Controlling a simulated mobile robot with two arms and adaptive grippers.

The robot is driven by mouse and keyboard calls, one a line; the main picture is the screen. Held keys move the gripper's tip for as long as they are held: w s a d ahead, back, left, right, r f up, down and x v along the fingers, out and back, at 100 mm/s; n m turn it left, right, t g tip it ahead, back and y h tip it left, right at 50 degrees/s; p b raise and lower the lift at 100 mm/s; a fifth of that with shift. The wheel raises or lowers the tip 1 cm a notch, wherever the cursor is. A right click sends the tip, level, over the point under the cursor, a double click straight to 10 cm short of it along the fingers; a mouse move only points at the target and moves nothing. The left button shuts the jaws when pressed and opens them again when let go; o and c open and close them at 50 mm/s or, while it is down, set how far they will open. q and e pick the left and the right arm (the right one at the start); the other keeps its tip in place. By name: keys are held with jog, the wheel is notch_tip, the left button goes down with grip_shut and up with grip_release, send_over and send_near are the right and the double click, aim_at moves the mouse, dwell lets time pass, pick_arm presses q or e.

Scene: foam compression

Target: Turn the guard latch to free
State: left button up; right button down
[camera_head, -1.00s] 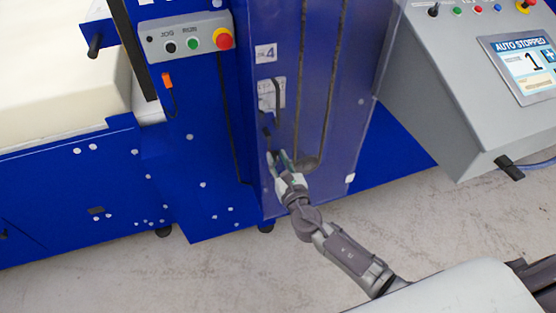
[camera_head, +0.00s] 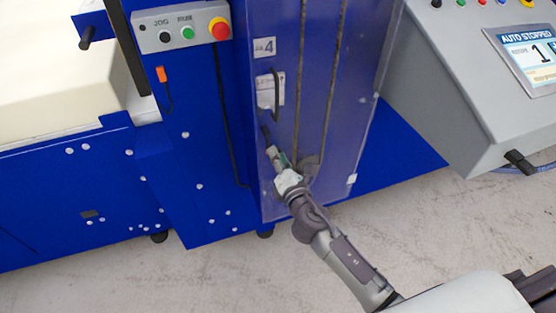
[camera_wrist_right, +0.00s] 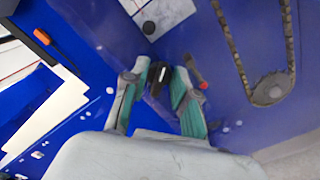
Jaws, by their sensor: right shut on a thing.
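The guard latch is a small dark piece (camera_wrist_right: 157,78) with a white mark, held between the fingertips of my right gripper (camera_wrist_right: 161,84) in the right wrist view. In the head view my right gripper (camera_head: 275,156) is at the lower left of the clear guard door, shut on the latch. The fingers mostly hide the latch there, and its exact angle is hard to tell. My left gripper is in neither view.
The guard door (camera_head: 345,105) has a handle on a white plate (camera_head: 264,90) above my gripper and a chain behind it. A button box (camera_head: 182,33) is at upper left. A grey console (camera_head: 455,110) stands at right.

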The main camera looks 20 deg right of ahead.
jog(key=shift+f+m+b, duration=0.15)
jog(key=shift+m+b, duration=0.55)
jog(key=shift+m, duration=3)
jog(key=c, duration=1.2)
grip_release()
jog(key=shift+c, duration=0.2)
jog(key=s, duration=1.2)
jog(key=shift+d, duration=0.25)
